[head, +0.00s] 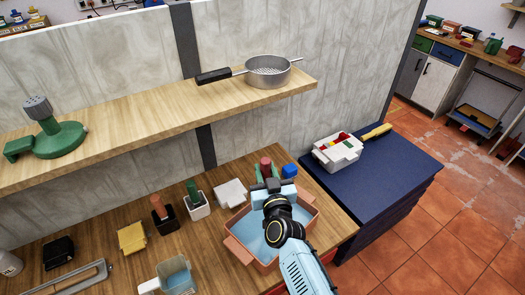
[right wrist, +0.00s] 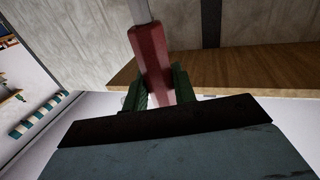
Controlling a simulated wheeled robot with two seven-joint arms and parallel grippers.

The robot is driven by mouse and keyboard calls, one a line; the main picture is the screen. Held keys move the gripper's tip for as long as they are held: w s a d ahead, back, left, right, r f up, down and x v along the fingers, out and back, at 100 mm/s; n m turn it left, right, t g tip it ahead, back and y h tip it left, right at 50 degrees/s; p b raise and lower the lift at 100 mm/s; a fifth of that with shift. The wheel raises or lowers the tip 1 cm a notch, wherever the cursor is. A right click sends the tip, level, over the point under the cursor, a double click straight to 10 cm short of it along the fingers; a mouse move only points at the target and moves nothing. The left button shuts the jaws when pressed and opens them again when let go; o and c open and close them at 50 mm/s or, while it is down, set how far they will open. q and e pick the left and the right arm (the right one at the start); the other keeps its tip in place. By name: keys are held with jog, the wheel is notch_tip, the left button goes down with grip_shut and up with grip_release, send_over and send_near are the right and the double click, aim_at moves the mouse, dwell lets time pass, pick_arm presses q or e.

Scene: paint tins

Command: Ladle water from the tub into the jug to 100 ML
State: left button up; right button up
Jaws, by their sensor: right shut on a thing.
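The orange tub (head: 237,248) stands on the wooden counter and holds blue water. My right gripper (head: 269,185) is over the back part of the tub, shut on a red handle (head: 265,164). In the right wrist view the red handle (right wrist: 151,60) sits between the green fingers of the gripper (right wrist: 158,92), with a grey shaft running on from it. This looks like the ladle; its bowl is not visible in either view. The jug (head: 164,273) stands to the left, at the front of the counter, with some blue liquid inside. Its markings cannot be read. My left gripper is out of view.
Beside the tub are a white box (head: 230,193), a blue item (head: 290,171), and green-topped (head: 197,205) and orange-topped (head: 163,216) holders. A yellow block (head: 131,237) lies further left.

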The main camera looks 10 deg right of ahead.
jog(key=shift+w+r, duration=0.1)
jog(key=shift+w, duration=0.05)
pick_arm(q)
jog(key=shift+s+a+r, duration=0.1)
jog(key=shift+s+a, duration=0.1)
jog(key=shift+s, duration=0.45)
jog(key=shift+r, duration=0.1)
